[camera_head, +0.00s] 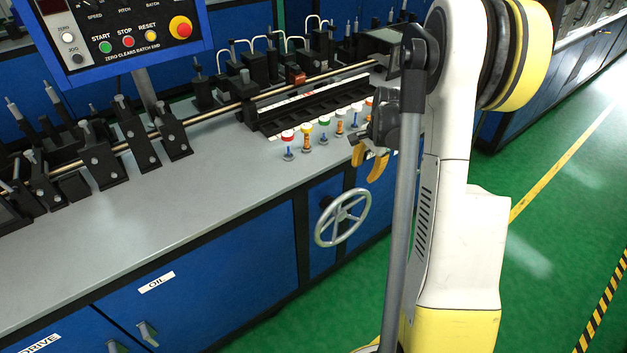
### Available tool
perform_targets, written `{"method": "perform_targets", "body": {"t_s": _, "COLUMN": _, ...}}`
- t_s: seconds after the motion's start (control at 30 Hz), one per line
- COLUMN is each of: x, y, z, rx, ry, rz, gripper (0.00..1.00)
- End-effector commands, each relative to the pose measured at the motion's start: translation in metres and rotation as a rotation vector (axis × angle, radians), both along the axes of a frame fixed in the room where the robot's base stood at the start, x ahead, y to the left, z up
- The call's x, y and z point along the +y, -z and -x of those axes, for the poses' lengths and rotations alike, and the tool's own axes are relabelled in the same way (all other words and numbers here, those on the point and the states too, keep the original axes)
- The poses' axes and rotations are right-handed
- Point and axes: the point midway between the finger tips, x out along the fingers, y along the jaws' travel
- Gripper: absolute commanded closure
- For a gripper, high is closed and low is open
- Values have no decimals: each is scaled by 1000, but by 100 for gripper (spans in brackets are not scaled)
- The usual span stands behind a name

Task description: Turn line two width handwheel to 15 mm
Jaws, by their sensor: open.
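A grey spoked handwheel (343,217) stands out from the blue front of the machine cabinet, below the worktop edge. No width reading or scale is legible in this view. My gripper (369,163) is open, with yellow fingertips pointing down. It hangs above and a little right of the handwheel in the picture, apart from its rim. Nothing shows between the fingers. My arm hides part of the bench and cabinet to the right.
Several small colour-capped pieces (307,136) stand on the grey worktop (180,215) close to my gripper. A blue control panel (125,38) has buttons and a red stop knob (181,27). Black guide blocks (135,140) line the bench. Green floor (560,200) is clear at right.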

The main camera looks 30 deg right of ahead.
Motion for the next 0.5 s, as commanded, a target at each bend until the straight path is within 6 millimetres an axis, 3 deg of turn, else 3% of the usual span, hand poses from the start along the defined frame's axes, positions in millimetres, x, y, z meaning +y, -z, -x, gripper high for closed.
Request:
{"method": "perform_targets", "body": {"t_s": 0.13, "x": -17, "y": 18, "z": 2, "rx": 14, "ry": 63, "rz": -23, "gripper": 58}}
{"method": "perform_targets", "body": {"t_s": 0.27, "x": -19, "y": 33, "z": 0, "rx": 15, "ry": 68, "rz": -26, "gripper": 58}}
{"method": "perform_targets", "body": {"t_s": 0.5, "x": -18, "y": 80, "z": -9, "rx": 14, "ry": 66, "rz": -24, "gripper": 58}}
